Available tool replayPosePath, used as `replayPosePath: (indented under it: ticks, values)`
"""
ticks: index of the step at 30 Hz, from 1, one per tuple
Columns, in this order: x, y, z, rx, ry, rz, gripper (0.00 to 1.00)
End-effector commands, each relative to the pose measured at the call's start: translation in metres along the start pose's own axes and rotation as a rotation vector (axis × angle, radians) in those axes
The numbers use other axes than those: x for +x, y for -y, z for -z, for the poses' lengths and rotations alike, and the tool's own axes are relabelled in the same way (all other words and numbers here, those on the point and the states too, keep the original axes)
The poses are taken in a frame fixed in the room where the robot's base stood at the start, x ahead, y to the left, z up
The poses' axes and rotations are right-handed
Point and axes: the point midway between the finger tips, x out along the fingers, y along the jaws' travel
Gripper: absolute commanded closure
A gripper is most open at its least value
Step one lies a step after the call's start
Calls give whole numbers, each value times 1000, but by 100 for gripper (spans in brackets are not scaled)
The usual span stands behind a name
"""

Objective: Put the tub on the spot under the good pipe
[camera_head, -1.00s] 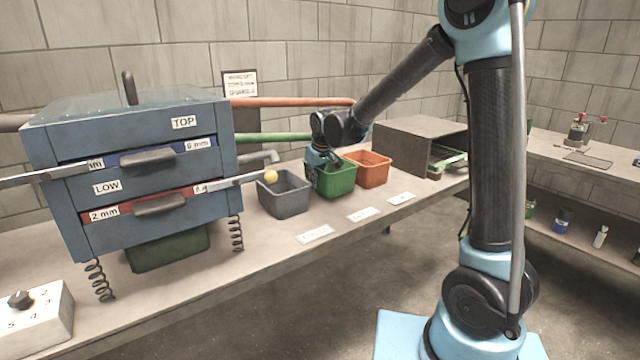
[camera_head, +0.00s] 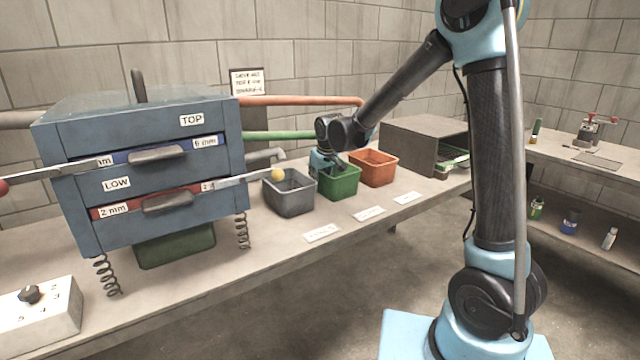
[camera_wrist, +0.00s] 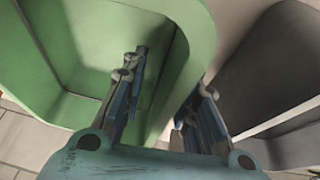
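Three tubs stand in a row on the bench: a grey tub (camera_head: 290,200), a green tub (camera_head: 340,188) and an orange tub (camera_head: 376,172). My gripper (camera_head: 322,165) is at the left rim of the green tub. In the wrist view my gripper (camera_wrist: 165,100) is open, one finger inside the green tub (camera_wrist: 185,70) and one outside, beside the grey tub (camera_wrist: 275,65). The green wall runs between the fingers, with gaps visible. A trough (camera_head: 240,181) points right from the blue drawer box, with a yellow ball (camera_head: 277,174) at its tip near the grey tub.
The blue drawer box (camera_head: 130,125) stands on springs, a dark green bin (camera_head: 175,244) beneath it. Orange (camera_head: 300,101), green (camera_head: 285,135) and grey (camera_head: 262,157) pipes run behind. White labels (camera_head: 322,233) lie before the tubs. A grey open box (camera_head: 405,145) stands right.

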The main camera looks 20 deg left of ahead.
Motion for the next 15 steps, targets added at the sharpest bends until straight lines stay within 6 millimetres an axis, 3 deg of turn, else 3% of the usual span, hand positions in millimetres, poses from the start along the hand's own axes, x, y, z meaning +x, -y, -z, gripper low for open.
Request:
replayPosePath:
  ticks: [10,15]
  values:
    - [-3,0,0,0,0,0,72]
    - [-20,0,0,0,0,0,72]
